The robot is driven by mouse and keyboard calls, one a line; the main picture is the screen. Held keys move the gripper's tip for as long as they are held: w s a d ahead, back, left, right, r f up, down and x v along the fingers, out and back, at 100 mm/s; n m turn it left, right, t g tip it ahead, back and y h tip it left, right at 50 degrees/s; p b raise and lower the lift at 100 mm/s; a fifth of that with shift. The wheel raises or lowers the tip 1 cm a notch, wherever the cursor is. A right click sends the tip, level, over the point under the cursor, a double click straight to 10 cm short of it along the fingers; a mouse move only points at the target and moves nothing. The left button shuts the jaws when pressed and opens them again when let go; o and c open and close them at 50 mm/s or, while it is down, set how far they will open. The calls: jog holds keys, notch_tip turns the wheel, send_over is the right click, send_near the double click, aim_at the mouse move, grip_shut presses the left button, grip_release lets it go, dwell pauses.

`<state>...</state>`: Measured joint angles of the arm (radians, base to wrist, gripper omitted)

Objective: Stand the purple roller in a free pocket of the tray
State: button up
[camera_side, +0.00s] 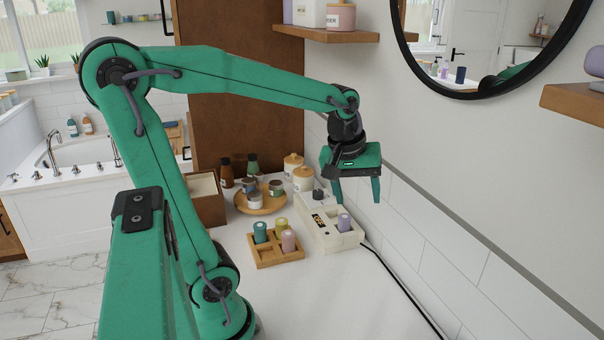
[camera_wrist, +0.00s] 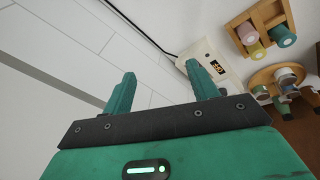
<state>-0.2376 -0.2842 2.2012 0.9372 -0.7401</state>
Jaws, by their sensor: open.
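The small wooden tray (camera_side: 279,262) is to the left of the device. A teal roller (camera_side: 260,233), a yellow-green roller (camera_side: 281,228) and a pink roller (camera_side: 288,241) stand in it, and its front-left pocket looks empty. My gripper (camera_side: 357,197) is open and empty, fingers down, above the device's right end and apart from the roller. In the wrist view, the gripper (camera_wrist: 162,92), device (camera_wrist: 224,68) and tray (camera_wrist: 268,17) show; I cannot make out the purple roller.
A round wooden tray (camera_side: 254,211) with several jars stands behind the small tray. Canisters (camera_side: 302,179), dark bottles (camera_side: 226,172) and a brown box (camera_side: 205,200) are around it. A black cable (camera_side: 393,274) runs along the wall. The counter's front is clear.

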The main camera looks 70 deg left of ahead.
jog(key=w+a+f+n+g, duration=0.2)
jog(key=w+a+f+n, duration=0.25)
jog(key=a+n, duration=0.35)
jog(key=n+g, duration=0.1)
jog(key=n, duration=0.7)
send_over(345, 216)
jog(key=shift+h, duration=0.4)
notch_tip(345, 216, down, 7)
jog(key=shift+r, duration=0.2)
jog(key=shift+f, duration=3.9)
jog(key=c, duration=1.1)
jog(key=shift+r, duration=0.15)
